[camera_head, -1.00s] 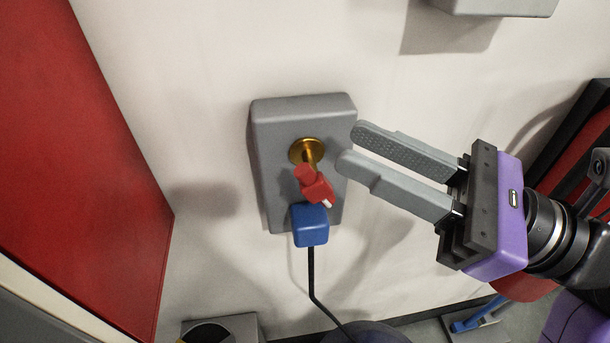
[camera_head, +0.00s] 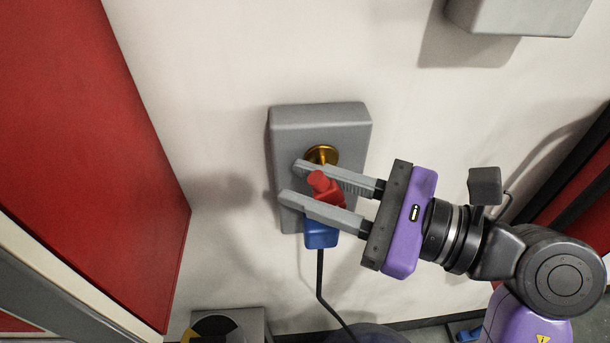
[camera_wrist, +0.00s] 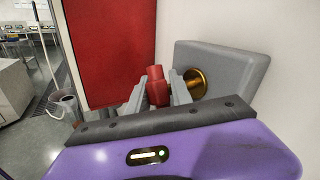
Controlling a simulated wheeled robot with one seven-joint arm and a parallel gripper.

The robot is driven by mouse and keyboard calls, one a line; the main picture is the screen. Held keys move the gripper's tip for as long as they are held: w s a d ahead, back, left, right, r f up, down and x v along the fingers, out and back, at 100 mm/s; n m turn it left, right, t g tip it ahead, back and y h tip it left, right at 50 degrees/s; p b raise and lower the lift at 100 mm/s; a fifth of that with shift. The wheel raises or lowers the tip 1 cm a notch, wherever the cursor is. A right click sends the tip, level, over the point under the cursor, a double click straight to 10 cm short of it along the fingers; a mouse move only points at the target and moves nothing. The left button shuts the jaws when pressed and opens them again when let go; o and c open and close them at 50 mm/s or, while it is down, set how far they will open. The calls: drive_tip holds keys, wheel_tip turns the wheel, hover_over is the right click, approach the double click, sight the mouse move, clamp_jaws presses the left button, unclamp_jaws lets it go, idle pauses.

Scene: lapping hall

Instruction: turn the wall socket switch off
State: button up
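The wall socket is a grey box (camera_head: 350,118) on the white wall, with a brass round boss (camera_head: 322,154) and a red switch handle (camera_head: 327,189) standing out from it. A blue plug (camera_head: 321,235) sits in its lower part with a black cable hanging down. My gripper (camera_head: 290,182) reaches in from the right, its two grey fingers on either side of the red handle. The fingers stand apart; whether they touch the handle I cannot tell. The wrist view shows the red handle (camera_wrist: 157,88) between the fingers and the brass boss (camera_wrist: 196,83) behind.
A red panel (camera_head: 90,150) stands at the left of the socket. A grey box (camera_head: 520,15) is on the wall at the upper right. A grey box with a black and yellow disc (camera_head: 225,325) is below. The wall around the socket is clear.

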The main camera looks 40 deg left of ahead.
drive_tip(key=shift+s+a, duration=0.15)
drive_tip(key=shift+a, duration=0.2)
clamp_jaws()
